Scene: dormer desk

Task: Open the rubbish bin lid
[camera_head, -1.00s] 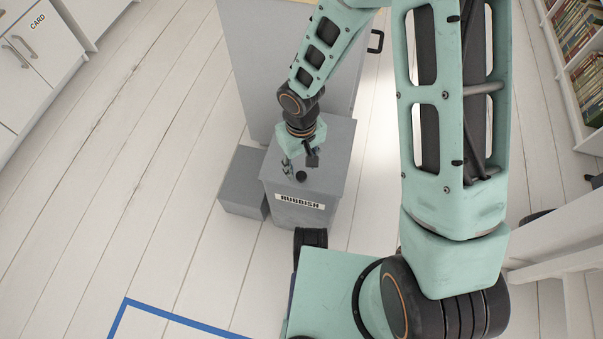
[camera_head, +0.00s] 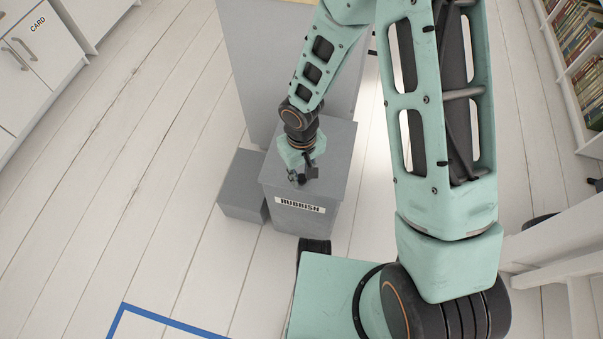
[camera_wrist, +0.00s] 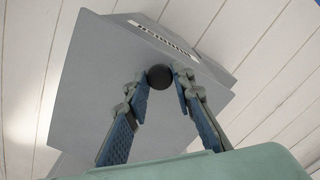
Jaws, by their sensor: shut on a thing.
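The rubbish bin (camera_head: 299,222) is a grey box with a white "RUBBISH" label on its front. Its flat grey lid (camera_head: 335,165) looks closed from above. A round black knob (camera_wrist: 160,76) stands on the lid near the labelled edge. My gripper (camera_head: 302,178) is over the lid in the head view and hides the knob there. In the wrist view my gripper (camera_wrist: 161,88) has its two blue-padded fingers shut on the knob, one on each side.
A lower grey box (camera_head: 243,187) stands against the bin's left side. A tall grey cabinet (camera_head: 262,70) is behind it. White cabinets (camera_head: 35,50) are at the far left and bookshelves (camera_head: 585,60) at the right.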

